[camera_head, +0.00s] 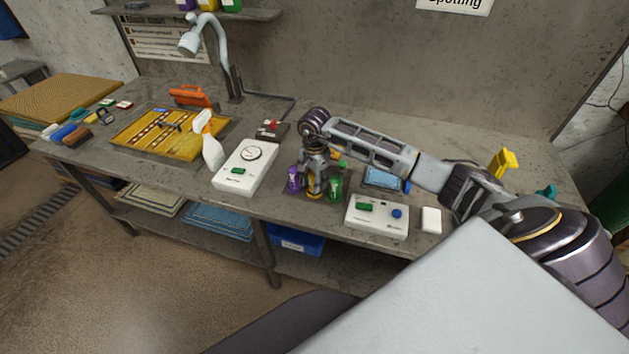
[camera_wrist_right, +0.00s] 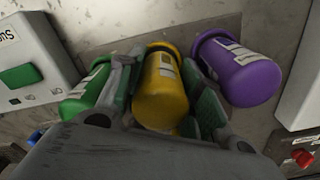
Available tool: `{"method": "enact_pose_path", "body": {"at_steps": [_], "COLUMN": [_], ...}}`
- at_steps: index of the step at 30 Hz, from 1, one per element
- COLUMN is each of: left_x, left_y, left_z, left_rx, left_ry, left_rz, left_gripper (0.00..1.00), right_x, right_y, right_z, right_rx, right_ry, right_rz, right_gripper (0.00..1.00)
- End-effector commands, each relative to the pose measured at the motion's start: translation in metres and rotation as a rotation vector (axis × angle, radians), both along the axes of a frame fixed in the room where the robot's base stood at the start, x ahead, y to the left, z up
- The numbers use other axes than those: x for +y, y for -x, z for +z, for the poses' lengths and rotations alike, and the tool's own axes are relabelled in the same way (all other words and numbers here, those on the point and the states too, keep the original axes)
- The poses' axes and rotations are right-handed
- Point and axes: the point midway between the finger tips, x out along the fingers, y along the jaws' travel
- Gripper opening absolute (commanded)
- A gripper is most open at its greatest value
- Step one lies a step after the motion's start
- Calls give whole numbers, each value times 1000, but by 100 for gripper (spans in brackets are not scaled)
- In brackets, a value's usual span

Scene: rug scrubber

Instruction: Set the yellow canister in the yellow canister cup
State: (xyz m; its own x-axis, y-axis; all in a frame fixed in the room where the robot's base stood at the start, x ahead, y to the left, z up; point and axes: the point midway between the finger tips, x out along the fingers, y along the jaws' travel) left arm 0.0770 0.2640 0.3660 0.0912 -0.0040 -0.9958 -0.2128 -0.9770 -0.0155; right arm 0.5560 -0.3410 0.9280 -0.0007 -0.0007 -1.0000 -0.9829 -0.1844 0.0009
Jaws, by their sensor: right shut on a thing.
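The yellow canister (camera_head: 314,191) is between the fingers of my right gripper (camera_head: 315,185), between a purple canister and a green canister. In the right wrist view the yellow canister (camera_wrist_right: 163,92) is upright in the picture, with the closed fingers of my right gripper (camera_wrist_right: 162,95) on both its sides. The yellow canister cup cannot be made out; the canister and gripper cover the spot beneath. I cannot tell whether the canister's base touches anything. My left gripper is not in view.
The purple canister (camera_head: 295,178) and green canister (camera_head: 334,188) stand close on either side. A white box with a dial (camera_head: 246,167) is to the left, and a white control box (camera_head: 377,216) to the right.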

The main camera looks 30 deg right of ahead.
Motion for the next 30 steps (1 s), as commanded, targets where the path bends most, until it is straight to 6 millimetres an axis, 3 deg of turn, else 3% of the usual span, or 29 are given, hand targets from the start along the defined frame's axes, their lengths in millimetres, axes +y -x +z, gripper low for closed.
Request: {"method": "enact_pose_path", "body": {"at_steps": [20,21,26,30], "left_x": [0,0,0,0], "left_y": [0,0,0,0], "left_z": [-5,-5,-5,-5], "left_rx": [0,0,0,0], "left_ry": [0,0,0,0], "left_rz": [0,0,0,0], "left_gripper": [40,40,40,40], "right_x": [0,0,0,0], "right_y": [0,0,0,0], "right_z": [-6,-6,-6,-6], "right_rx": [-1,-1,0,0], "right_ry": [0,0,0,0], "right_rz": [0,0,0,0], "right_gripper": [15,41,61,61]}}
